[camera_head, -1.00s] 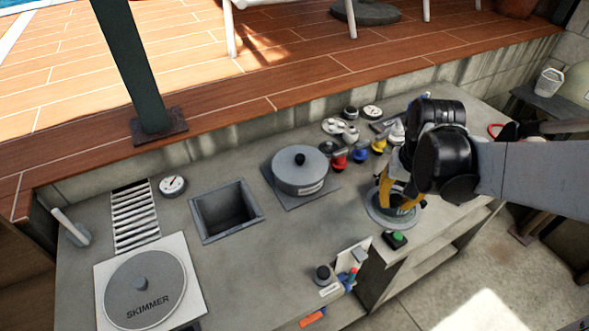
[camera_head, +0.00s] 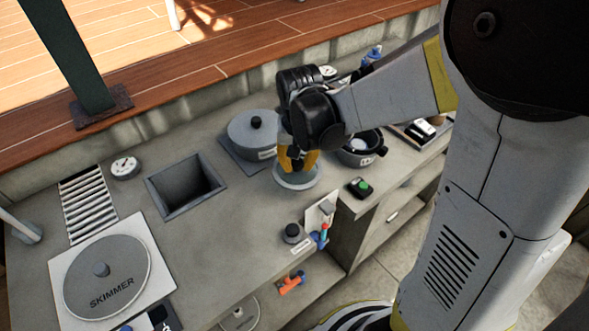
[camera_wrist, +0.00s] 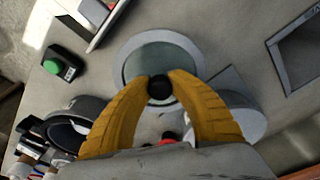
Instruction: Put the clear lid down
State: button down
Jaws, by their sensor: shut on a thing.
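The clear lid (camera_head: 297,180) is a round glass disc with a pale grey rim and a black knob. In the wrist view the lid (camera_wrist: 128,50) lies level below my fingers, and its knob (camera_wrist: 160,88) is between the yellow fingertips. My gripper (camera_head: 296,162) is shut on the knob. The lid is over the bare counter, between the grey covered pot and an open dark pot (camera_head: 362,156). I cannot tell whether its rim touches the counter. My gripper hides part of the lid in the head view.
The grey covered pot (camera_head: 252,140) stands close behind left. A green button box (camera_head: 360,187) is to the right, near the counter edge. A square sink opening (camera_head: 186,185) and the skimmer cover (camera_head: 105,277) are at left. Bare counter (camera_head: 235,215) lies left of the lid.

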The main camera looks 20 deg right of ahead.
aim_at(297, 174)
jog(key=shift+f+b, duration=0.75)
jog(key=shift+f, duration=1)
jog(key=shift+f, duration=0.2)
jog(key=c, duration=1.3)
grip_release()
jog(key=shift+o, duration=0.2)
